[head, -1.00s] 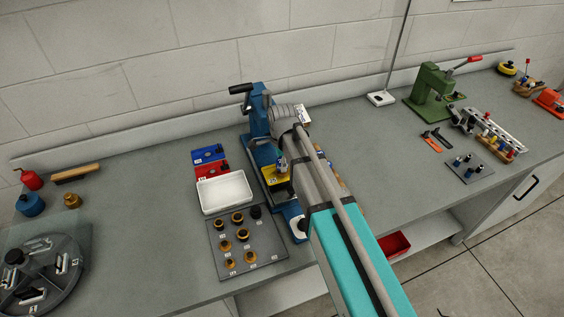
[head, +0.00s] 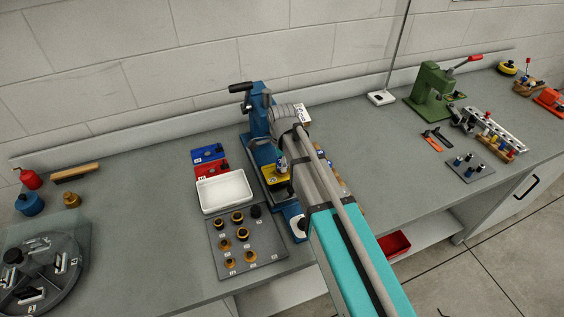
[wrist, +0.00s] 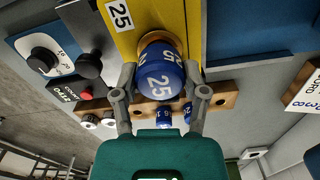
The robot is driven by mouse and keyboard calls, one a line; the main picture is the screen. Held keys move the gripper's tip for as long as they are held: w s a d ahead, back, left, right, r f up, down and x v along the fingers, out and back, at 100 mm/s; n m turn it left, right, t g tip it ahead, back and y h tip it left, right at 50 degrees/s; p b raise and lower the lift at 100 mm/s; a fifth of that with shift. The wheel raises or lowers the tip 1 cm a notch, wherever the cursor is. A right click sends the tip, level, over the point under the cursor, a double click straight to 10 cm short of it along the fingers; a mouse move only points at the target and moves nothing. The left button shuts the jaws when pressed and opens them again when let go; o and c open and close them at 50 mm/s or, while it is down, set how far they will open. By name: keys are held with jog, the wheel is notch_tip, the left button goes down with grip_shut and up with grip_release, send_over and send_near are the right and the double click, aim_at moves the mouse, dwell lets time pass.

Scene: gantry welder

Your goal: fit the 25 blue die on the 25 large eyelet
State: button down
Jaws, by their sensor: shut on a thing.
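The blue die (wrist: 160,78), marked 25, is between the two fingers of my gripper (wrist: 160,88), which is shut on it. In the wrist view a brass ring, seemingly the large eyelet (wrist: 156,38), shows just behind the die on the yellow plate (wrist: 177,18), which bears a 25 label. The die overlaps the ring in this view; I cannot tell if they touch. In the head view the die (head: 282,162) is a small blue shape above the yellow plate (head: 270,176) at the blue press (head: 259,104). The arm hides much of this area.
A wooden rack (wrist: 228,97) with small blue dies lies beyond the gripper. A control panel with a dial (wrist: 42,62) and a black knob (wrist: 89,65) is at left. A white tray (head: 224,209) and a grey board with brass parts (head: 268,249) stand left of the press.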

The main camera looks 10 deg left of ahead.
jog(key=shift+f+b, duration=0.35)
jog(key=shift+c, duration=0.2)
grip_release()
jog(key=shift+r, duration=0.15)
notch_tip(320, 180, up, 7)
jog(key=p, duration=0.7)
jog(key=shift+f, duration=0.2)
jog(key=w+d+r+p, duration=0.1)
jog(key=w+d, duration=0.1)
jog(key=d, duration=0.7)
jog(key=shift+w+d+r, duration=0.2)
jog(key=shift+r, duration=0.05)
jog(key=s+d+n, duration=0.6)
jog(key=d, duration=0.5)
jog(key=s+d+n, duration=0.6)
jog(key=d+n, duration=0.1)
jog(key=d, duration=0.5)
